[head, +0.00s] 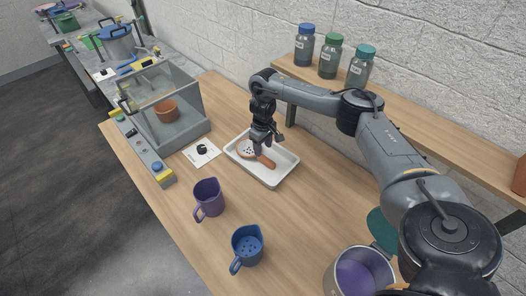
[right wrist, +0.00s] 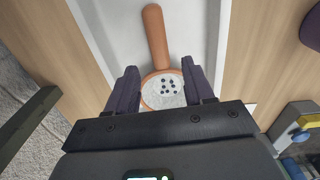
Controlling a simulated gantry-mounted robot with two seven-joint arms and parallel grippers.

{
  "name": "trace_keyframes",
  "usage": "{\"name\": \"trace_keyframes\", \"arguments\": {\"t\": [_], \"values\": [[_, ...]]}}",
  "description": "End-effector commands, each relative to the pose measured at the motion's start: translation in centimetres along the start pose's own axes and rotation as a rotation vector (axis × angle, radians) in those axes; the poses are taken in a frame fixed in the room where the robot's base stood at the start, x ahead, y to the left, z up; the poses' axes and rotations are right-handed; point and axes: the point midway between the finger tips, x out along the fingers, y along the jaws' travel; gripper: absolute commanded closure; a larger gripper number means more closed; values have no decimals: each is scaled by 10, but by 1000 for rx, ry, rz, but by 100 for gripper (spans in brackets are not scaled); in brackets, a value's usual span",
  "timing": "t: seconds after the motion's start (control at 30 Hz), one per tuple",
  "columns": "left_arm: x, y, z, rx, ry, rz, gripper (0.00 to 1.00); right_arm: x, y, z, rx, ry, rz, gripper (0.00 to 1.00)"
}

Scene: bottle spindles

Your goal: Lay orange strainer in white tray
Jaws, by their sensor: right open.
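The orange strainer (head: 267,161) lies in the white tray (head: 285,174) in the head view, its handle pointing to the tray's lower right. The right wrist view shows its orange handle (right wrist: 155,35) and its round perforated head (right wrist: 165,90) against the white tray floor (right wrist: 192,22). My right gripper (head: 262,145) is over the tray, just above the strainer's head. In the right wrist view its two dark fingers (right wrist: 163,78) are apart, one on each side of the head, and it is open. My left gripper is out of view.
A clear box with a terracotta pot (head: 166,111) stands to the left. A metal pot (head: 358,275) is at the lower right. Jars (head: 330,58) line the shelf behind.

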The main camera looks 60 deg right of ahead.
Motion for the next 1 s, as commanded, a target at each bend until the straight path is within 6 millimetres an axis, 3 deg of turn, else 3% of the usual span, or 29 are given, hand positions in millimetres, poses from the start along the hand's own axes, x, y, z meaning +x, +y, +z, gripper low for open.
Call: {"name": "trace_keyframes", "arguments": {"t": [0.03,0.1,0.33,1.0], "values": [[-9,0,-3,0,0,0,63,-16,0,-1,-1,3,0,48],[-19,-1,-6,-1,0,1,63,-30,0,-1,-1,3,2,48],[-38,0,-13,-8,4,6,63,-57,0,0,-1,1,1,48],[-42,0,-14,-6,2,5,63,-66,0,0,0,0,0,48]]}}
